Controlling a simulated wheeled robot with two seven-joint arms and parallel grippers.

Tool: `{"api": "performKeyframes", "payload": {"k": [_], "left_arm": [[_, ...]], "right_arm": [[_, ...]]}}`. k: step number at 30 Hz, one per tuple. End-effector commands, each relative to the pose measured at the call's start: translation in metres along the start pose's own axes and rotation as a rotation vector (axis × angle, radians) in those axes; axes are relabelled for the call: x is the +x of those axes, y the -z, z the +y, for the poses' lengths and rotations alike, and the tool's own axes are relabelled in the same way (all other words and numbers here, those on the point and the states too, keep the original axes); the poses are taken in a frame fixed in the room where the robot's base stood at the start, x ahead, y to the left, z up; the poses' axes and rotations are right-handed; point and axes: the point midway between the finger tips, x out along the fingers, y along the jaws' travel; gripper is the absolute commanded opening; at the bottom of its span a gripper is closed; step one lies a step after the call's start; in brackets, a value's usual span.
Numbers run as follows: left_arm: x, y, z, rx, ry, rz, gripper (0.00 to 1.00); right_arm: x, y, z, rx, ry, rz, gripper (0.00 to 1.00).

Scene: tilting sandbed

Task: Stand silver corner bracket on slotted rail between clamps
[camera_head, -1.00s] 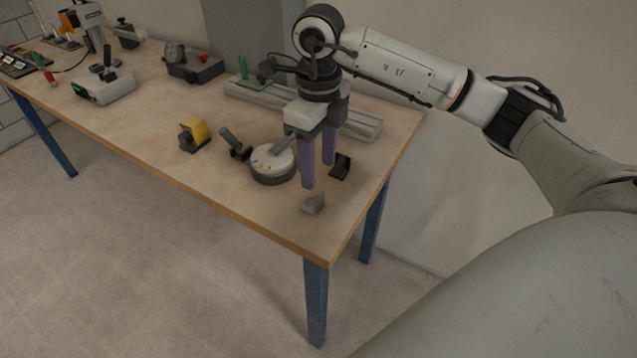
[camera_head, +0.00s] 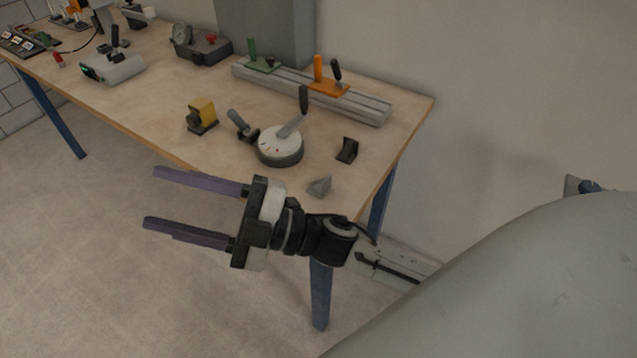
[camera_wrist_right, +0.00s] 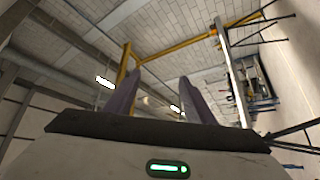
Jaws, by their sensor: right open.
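The silver corner bracket (camera_head: 320,187) lies on the table near its front right corner. The slotted rail (camera_head: 362,105) lies along the back of the table. A green clamp (camera_head: 262,64) and an orange clamp (camera_head: 328,87) sit on it, with bare rail between them. My right gripper (camera_head: 149,197) is open and empty, in front of the table's front edge with its purple fingers pointing left. It is apart from the bracket. In the right wrist view its fingers (camera_wrist_right: 154,90) are spread with nothing between them. My left gripper is in no view.
A round dial with a lever (camera_head: 281,150) stands between bracket and rail. A black bracket (camera_head: 347,149) lies right of it, and a yellow block (camera_head: 202,114) to the left. Grey devices (camera_head: 113,68) stand farther left. The table's front edge is close to my right gripper.

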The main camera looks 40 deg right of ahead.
Motion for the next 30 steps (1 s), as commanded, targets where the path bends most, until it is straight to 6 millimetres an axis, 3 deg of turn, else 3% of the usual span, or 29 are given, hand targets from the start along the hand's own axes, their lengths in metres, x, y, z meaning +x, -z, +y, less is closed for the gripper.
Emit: {"api": "performKeyframes", "payload": {"k": [1,3,6,9,12,15,20,30], "left_arm": [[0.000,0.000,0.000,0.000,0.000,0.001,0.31],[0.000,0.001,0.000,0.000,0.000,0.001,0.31],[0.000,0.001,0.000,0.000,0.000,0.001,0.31],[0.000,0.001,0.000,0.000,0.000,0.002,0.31],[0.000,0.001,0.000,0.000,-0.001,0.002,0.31],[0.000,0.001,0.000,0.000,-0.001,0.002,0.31],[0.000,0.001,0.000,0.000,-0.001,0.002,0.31],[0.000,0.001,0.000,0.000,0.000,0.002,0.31]], "right_arm": [[-0.027,-0.038,-0.016,0.156,-0.064,-0.191,0.49],[-0.072,-0.084,-0.042,0.340,-0.127,-0.436,0.49],[-0.139,-0.123,-0.090,0.554,-0.168,-0.722,0.49],[-0.205,-0.136,-0.142,0.734,-0.177,-0.961,0.49],[-0.260,-0.132,-0.189,0.884,-0.172,-1.148,0.49],[-0.297,-0.122,-0.220,0.985,-0.161,-1.272,0.49],[-0.320,-0.112,-0.240,1.052,-0.151,-1.351,0.49],[-0.320,-0.112,-0.241,1.053,-0.150,-1.353,0.51]]}}
